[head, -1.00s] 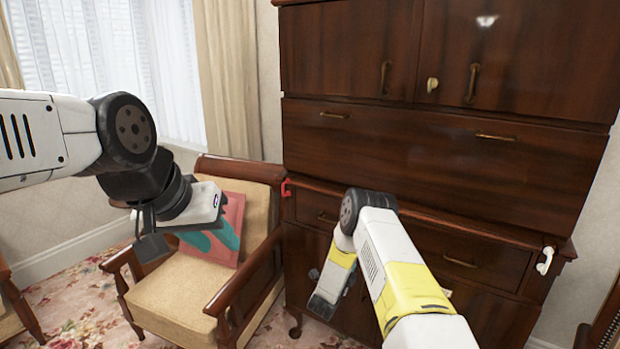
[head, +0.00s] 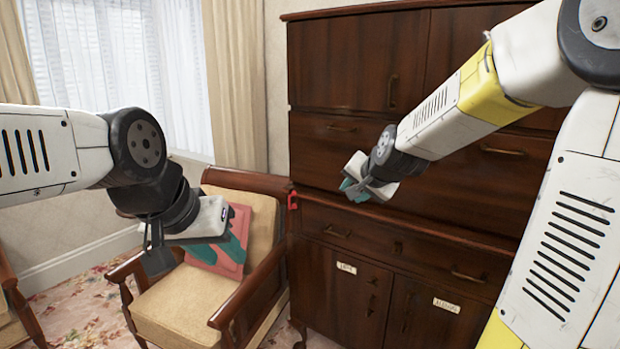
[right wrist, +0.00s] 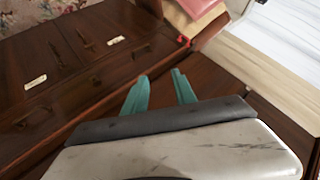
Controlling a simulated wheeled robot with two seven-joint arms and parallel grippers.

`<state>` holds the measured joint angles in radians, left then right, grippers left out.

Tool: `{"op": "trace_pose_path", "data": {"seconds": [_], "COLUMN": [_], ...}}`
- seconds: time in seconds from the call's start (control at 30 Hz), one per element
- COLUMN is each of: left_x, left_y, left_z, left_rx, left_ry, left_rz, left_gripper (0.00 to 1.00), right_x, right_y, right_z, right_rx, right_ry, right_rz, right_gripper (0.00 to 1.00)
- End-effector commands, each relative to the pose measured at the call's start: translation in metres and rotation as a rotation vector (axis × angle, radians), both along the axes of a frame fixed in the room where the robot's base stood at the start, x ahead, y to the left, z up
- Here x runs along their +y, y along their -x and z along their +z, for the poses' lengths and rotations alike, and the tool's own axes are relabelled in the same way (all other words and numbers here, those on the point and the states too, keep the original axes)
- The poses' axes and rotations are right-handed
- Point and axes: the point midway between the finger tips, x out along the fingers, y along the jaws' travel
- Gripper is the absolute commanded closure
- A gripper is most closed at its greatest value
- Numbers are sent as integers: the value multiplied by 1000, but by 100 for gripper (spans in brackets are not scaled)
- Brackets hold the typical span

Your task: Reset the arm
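My left gripper (head: 196,243) is in front of the armchair at the left of the head view. My right gripper (head: 355,192) is raised in front of the dark wooden cabinet (head: 342,160), near the middle of the head view. In the right wrist view its two teal fingers (right wrist: 160,92) stand apart with nothing between them, so it is open and empty.
A wooden armchair (head: 175,306) with a beige seat and a pink cushion (head: 238,222) stands left of the cabinet. A small red object (head: 292,199) is at the cabinet's left edge. Pale labels (head: 346,268) are on the lower doors. A curtained window (head: 165,75) is behind.

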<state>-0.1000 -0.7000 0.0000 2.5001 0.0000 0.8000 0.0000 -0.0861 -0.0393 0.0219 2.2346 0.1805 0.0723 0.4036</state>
Motion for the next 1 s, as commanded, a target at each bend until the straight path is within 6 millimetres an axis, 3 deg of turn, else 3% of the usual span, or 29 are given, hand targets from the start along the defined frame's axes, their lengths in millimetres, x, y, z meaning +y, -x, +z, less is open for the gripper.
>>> {"op": "trace_pose_path", "data": {"seconds": [0.1, 0.3, 0.4, 0.5, 0.67, 1.0], "left_x": [0, 0, 0, 0, 0, 0], "left_y": [0, 0, 0, 0, 0, 0], "left_z": [0, 0, 0, 0, 0, 0], "left_rx": [0, 0, 0, 0, 0, 0], "left_ry": [0, 0, 0, 0, 0, 0], "left_rz": [0, 0, 0, 0, 0, 0], "left_gripper": [64, 64, 64, 64, 64, 64], "right_x": [-6, -20, -27, -31, -35, -35], "right_y": [67, 176, 218, 246, 263, 263], "right_z": [19, 20, 14, 8, 4, 4], "right_rx": [39, 123, 159, 186, 207, 207], "right_ry": [107, 287, 353, 395, 423, 423], "right_rz": [121, 316, 390, 437, 469, 469], "right_gripper": [67, 67, 67, 67, 67, 67]}}
